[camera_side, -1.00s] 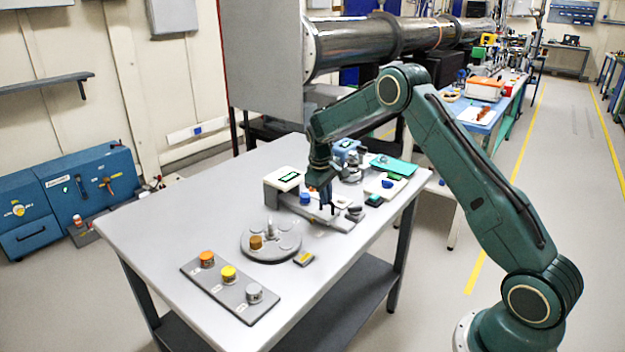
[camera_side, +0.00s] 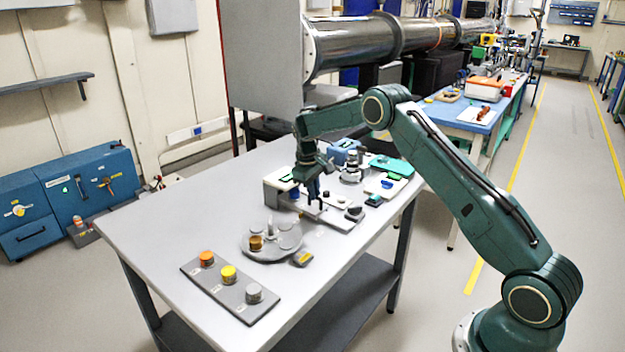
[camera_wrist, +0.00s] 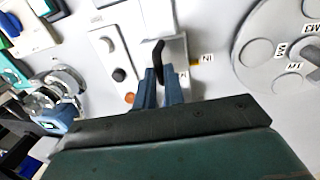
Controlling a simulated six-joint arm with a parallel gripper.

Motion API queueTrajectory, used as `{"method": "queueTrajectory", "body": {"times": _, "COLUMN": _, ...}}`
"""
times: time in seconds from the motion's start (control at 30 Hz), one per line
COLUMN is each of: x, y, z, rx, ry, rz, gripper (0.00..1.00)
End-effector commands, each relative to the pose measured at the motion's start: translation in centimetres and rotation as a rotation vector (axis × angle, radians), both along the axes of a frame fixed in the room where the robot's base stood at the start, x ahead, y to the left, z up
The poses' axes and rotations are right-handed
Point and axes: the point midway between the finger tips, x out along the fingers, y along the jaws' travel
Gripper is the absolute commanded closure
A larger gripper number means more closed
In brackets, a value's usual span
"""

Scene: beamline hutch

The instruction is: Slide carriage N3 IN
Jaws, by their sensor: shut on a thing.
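My gripper (camera_side: 314,206) is low over the pale slide unit (camera_side: 338,222) on the table. In the wrist view its two blue fingers (camera_wrist: 161,88) are closed around the lower end of a black upright handle (camera_wrist: 158,50). The handle stands on a light grey plate (camera_wrist: 176,50), which looks like the carriage; no N3 marking is readable. A small label (camera_wrist: 207,58) that seems to read IN upside down, with a yellow mark, lies just right of the plate. The fingertips hide the handle's grip point.
A panel with dark and white knobs and an orange lamp (camera_wrist: 130,97) is left of the fingers. The round tray (camera_side: 262,246) stands nearer the front, beside a rack with orange, yellow and grey caps (camera_side: 228,282). The table's left side is bare.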

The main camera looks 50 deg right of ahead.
Motion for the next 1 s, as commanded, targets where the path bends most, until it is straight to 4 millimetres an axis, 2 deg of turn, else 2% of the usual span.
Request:
{"method": "queueTrajectory", "body": {"times": 0.13, "x": 0.6, "y": 0.0, "z": 0.2, "rx": -0.007, "ry": -0.02, "rz": 0.009, "gripper": 1.0}}
{"method": "queueTrajectory", "body": {"times": 0.17, "x": 0.6, "y": 0.0, "z": 0.2, "rx": -0.007, "ry": -0.021, "rz": 0.009, "gripper": 0.84}}
{"method": "queueTrajectory", "body": {"times": 0.23, "x": 0.5, "y": 0.0, "z": 0.2, "rx": -0.007, "ry": -0.019, "rz": 0.009, "gripper": 0.7}}
{"method": "queueTrajectory", "body": {"times": 0.27, "x": 0.5, "y": 0.0, "z": 0.2, "rx": -0.006, "ry": -0.018, "rz": 0.008, "gripper": 0.67}}
{"method": "queueTrajectory", "body": {"times": 0.67, "x": 0.4, "y": 0.1, "z": 0.4, "rx": -0.004, "ry": -0.012, "rz": 0.006, "gripper": 0.67}}
{"method": "queueTrajectory", "body": {"times": 0.87, "x": 0.4, "y": 0.4, "z": 1.8, "rx": -0.005, "ry": -0.013, "rz": 0.007, "gripper": 0.67}}
{"method": "queueTrajectory", "body": {"times": 1.0, "x": 0.4, "y": 0.7, "z": 3.6, "rx": -0.005, "ry": -0.014, "rz": 0.007, "gripper": 0.67}}
